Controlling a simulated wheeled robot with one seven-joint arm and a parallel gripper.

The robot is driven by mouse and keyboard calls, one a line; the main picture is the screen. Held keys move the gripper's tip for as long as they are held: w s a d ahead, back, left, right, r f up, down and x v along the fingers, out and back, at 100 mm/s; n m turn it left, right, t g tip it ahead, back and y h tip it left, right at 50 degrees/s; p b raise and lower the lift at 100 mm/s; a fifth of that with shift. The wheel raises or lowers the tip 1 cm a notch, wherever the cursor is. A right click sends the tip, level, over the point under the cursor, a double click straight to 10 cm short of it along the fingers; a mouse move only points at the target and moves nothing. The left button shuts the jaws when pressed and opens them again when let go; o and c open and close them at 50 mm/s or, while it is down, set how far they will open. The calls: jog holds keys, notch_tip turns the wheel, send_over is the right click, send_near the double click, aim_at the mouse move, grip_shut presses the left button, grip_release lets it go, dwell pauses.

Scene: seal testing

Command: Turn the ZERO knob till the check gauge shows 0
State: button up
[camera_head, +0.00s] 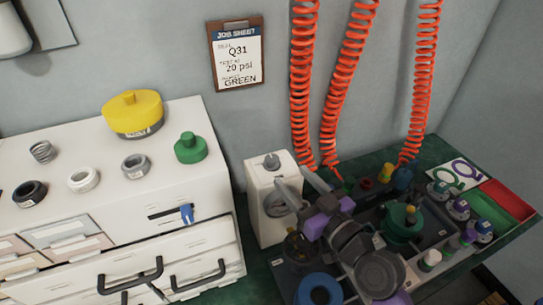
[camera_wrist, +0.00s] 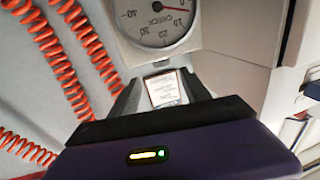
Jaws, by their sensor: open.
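A white box (camera_head: 262,215) stands against the back wall, with a grey knob (camera_head: 272,162) on top. I cannot read a ZERO label on it. The round check gauge (camera_head: 283,200) is on the box's front, partly hidden by a finger. In the wrist view the check gauge (camera_wrist: 160,18) appears upside down and cut off at the top. Its red needle points right, close to the 0 mark; the exact reading is unclear. My gripper (camera_head: 303,188) is open and empty, its fingers in front of the box, below the knob. Its fingers also show in the wrist view (camera_wrist: 162,82).
A white drawer cabinet (camera_head: 120,220) with rings and yellow and green weights stands left of the box. Red coiled hoses (camera_head: 345,80) hang behind my arm. A green bench (camera_head: 430,155) crowded with fittings lies right. A job sheet (camera_head: 237,55) hangs above.

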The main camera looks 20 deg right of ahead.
aim_at(276, 164)
jog(key=shift+n, duration=0.3)
jog(key=w, duration=0.2)
jog(key=w+a+p, duration=0.1)
jog(key=w, duration=0.2)
jog(key=w+a, duration=0.1)
jog(key=w, duration=0.1)
jog(key=shift+w+f+p, duration=0.1)
jog(key=shift+w+p, duration=0.15)
jog(key=shift+p, duration=0.05)
grip_shut()
jog(key=shift+d, duration=0.1)
